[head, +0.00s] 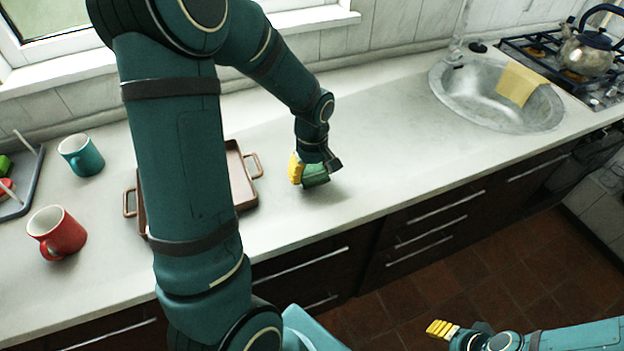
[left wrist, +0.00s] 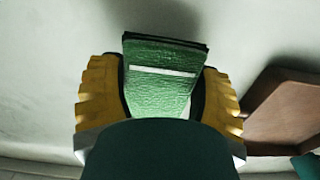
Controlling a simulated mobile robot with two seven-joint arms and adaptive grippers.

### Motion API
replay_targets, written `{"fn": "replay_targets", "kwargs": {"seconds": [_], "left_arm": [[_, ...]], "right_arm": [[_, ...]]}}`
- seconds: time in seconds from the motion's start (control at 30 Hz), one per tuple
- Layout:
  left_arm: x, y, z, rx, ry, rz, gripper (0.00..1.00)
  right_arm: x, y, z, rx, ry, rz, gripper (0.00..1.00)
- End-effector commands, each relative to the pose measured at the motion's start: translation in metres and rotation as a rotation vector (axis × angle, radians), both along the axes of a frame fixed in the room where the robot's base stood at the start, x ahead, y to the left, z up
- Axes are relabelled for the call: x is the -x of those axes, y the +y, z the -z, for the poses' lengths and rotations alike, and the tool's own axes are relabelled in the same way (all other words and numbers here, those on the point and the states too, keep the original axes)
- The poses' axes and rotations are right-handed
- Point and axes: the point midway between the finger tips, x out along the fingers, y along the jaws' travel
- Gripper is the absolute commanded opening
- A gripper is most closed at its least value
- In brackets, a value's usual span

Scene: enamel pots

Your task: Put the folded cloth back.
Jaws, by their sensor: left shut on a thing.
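The folded cloth (head: 316,175) is green; in the left wrist view the cloth (left wrist: 160,85) shows a white stripe and a dark far edge. My left gripper (head: 308,171) is shut on it, with one yellow finger on each side in the left wrist view. The cloth is at or just above the bare worktop, right of the brown tray; I cannot tell whether it touches. My right gripper (head: 441,329) is low at the lower right, over the floor and away from the worktop; its finger gap is not clear.
The brown two-handled tray (head: 250,190) is partly hidden by my left arm. A teal mug (head: 82,156), a red mug (head: 58,234) and a grey rack (head: 22,200) stand left. A sink (head: 470,95) with a yellow cloth (head: 521,84) and a kettle (head: 588,50) are right. The worktop between is clear.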

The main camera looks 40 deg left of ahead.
Motion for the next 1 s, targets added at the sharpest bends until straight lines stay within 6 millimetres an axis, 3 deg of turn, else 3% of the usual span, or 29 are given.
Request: {"fn": "replay_targets", "kwargs": {"seconds": [0.17,0.57,0.6,0.67,1.0], "left_arm": [[0.001,0.000,0.027,0.000,0.004,0.002,0.34],[0.000,0.000,0.031,0.000,0.001,0.002,0.34],[0.000,0.000,0.030,0.000,0.001,0.002,0.80],[0.000,0.000,0.030,0.000,0.001,0.002,0.99],[0.000,0.000,0.028,0.000,0.001,0.002,0.99]], "right_arm": [[-0.001,0.000,0.008,0.000,-0.004,0.001,0.47],[-0.002,0.000,0.011,0.001,-0.005,0.001,0.47],[-0.002,0.000,0.010,0.001,-0.005,0.001,0.47],[-0.002,0.000,0.010,0.001,-0.005,0.002,0.47],[-0.002,0.000,0.009,0.001,-0.005,0.002,0.47]]}}
